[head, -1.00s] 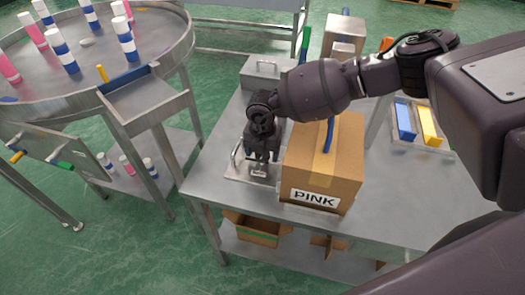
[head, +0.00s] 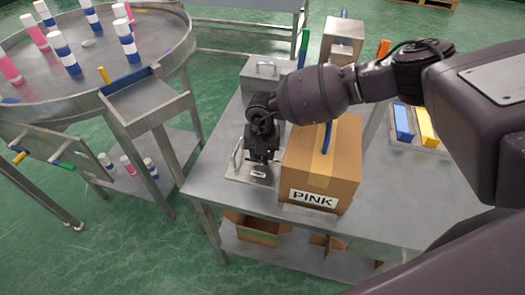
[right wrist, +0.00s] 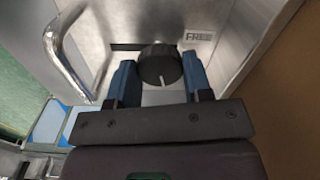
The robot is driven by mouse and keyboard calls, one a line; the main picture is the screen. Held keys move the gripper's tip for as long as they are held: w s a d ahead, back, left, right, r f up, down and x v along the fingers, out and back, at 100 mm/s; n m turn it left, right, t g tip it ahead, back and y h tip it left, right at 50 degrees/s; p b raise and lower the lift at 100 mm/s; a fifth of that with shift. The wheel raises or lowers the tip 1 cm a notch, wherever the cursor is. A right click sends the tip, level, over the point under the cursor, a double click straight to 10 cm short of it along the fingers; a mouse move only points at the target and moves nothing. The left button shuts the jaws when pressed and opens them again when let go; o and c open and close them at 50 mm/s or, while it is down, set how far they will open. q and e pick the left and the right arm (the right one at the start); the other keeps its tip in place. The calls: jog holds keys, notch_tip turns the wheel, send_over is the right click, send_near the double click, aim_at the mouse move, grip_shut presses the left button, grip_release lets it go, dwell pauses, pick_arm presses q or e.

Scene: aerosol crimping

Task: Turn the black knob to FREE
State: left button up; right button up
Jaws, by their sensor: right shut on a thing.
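The black knob (right wrist: 160,65) sits on a steel panel in the right wrist view, with a pale mark on its lower face. A FREE label (right wrist: 200,36) is on the panel up and to the right of the knob. My right gripper (right wrist: 160,78) has its blue fingers on either side of the knob and is shut on it. In the head view my right gripper (head: 262,158) points down at the small steel fixture (head: 240,172) left of the cardboard box, and it hides the knob. My left gripper is not in view.
The cardboard box marked PINK (head: 322,165) stands close to the right of my right gripper. A metal handle (right wrist: 65,48) rises from the panel at the left. A round steel table (head: 100,55) with several striped cans is at the left.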

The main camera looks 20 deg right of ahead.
jog(key=n, duration=0.3)
jog(key=shift+n+p, duration=0.4)
jog(key=n, duration=0.2)
jog(key=shift+n, duration=0.4)
jog(key=n, duration=0.2)
jog(key=shift+n, duration=0.3)
jog(key=n, duration=0.3)
jog(key=shift+n+b, duration=0.3)
jog(key=shift+n, duration=1.1)
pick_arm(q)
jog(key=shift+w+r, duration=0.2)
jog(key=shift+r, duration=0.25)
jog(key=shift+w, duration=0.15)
pick_arm(e)
jog(key=shift+n, duration=0.4)
